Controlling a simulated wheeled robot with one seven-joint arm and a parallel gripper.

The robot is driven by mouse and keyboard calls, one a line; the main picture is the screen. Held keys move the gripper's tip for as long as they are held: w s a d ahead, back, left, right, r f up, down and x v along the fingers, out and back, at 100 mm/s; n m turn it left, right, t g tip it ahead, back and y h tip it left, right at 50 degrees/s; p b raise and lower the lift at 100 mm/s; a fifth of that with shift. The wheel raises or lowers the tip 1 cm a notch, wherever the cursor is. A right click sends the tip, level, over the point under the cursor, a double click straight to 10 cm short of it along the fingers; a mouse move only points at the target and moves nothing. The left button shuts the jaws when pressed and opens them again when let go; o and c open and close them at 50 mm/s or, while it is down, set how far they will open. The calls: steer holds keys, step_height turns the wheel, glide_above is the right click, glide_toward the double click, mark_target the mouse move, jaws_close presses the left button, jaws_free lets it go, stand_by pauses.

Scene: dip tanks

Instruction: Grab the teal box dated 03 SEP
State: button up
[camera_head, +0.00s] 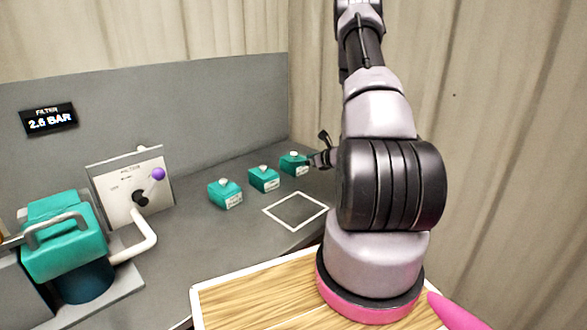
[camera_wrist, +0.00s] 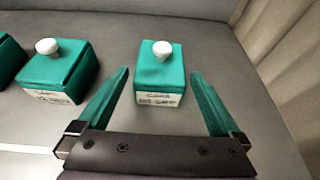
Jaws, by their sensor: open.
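Three teal boxes with white knobs and white front labels stand in a row on the grey bench. The right-hand box (camera_head: 294,164) also shows in the wrist view (camera_wrist: 158,80), between the fingertips and just ahead of my gripper (camera_wrist: 160,74). Its label has two lines; the lower looks like a date ending in SEP, but its digits are too blurred to be sure. The middle box (camera_head: 264,180) shows at the wrist view's left (camera_wrist: 57,72), its label unreadable. The left box (camera_head: 225,195) is partly cut off there. My gripper is open and empty, fingers either side of the right-hand box.
A white outlined square (camera_head: 296,211) is marked on the bench in front of the boxes. A filter panel (camera_head: 132,190) with a purple-knobbed lever and a teal-topped unit (camera_head: 62,247) stand at the left. A curtain (camera_wrist: 285,45) hangs close on the right.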

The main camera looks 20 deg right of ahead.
mark_target(296, 159)
steer(key=shift+x, duration=3.1)
steer(key=c, duration=1.1)
steer(key=shift+c, duration=0.2)
steer(key=shift+r, duration=0.2)
